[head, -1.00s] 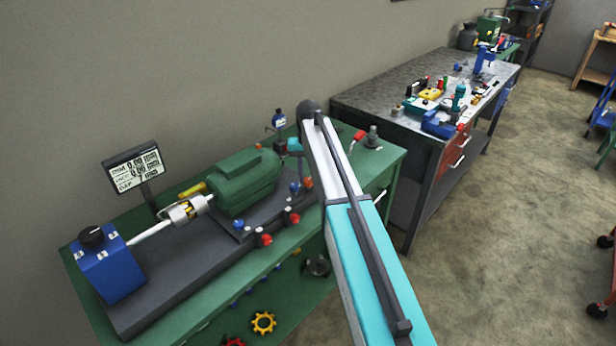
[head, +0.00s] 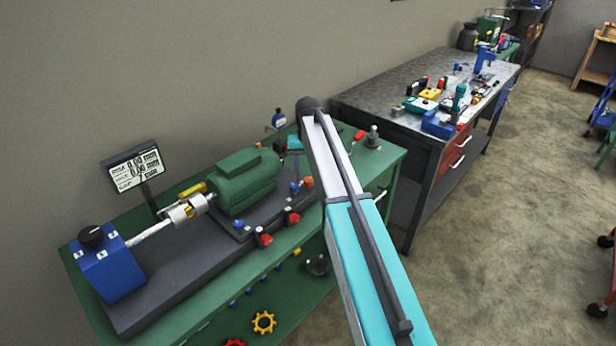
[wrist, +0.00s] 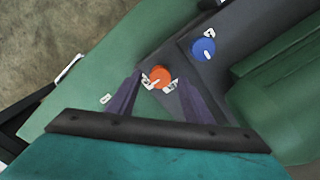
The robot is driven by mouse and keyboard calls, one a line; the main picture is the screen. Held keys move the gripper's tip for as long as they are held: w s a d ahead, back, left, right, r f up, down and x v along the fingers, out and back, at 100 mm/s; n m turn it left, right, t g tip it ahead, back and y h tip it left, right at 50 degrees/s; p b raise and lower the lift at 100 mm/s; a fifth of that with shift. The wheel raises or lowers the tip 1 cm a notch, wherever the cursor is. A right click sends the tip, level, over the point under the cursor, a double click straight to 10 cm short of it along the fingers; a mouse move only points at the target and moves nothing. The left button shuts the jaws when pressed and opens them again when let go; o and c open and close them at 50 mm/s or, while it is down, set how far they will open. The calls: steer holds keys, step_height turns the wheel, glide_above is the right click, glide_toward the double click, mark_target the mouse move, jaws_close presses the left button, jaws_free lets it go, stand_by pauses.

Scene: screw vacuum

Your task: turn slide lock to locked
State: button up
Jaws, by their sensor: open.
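An orange-red round knob (wrist: 160,77) with white marks beside it sits on the dark base of the green machine. In the head view it appears to be the orange knob (head: 308,182) at the base's right end. A blue round knob (wrist: 203,49) with a white mark is close by, also seen in the head view (head: 295,188). No readable label shows which knob is the slide lock. My gripper (wrist: 160,78) is open, its two dark fingers on either side of the orange-red knob. Contact cannot be told. In the head view my arm hides most of the gripper.
The green motor housing (head: 244,182) stands just left of the knobs. A display (head: 136,170) and blue box (head: 108,265) are at the bench's left end. A grey workbench (head: 385,85) with several tools stands behind right. Open floor lies at right.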

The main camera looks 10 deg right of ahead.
mark_target(308, 179)
step_height(308, 179, up, 13)
steer(key=b, duration=0.2)
steer(key=shift+b, duration=0.3)
stand_by(0.4)
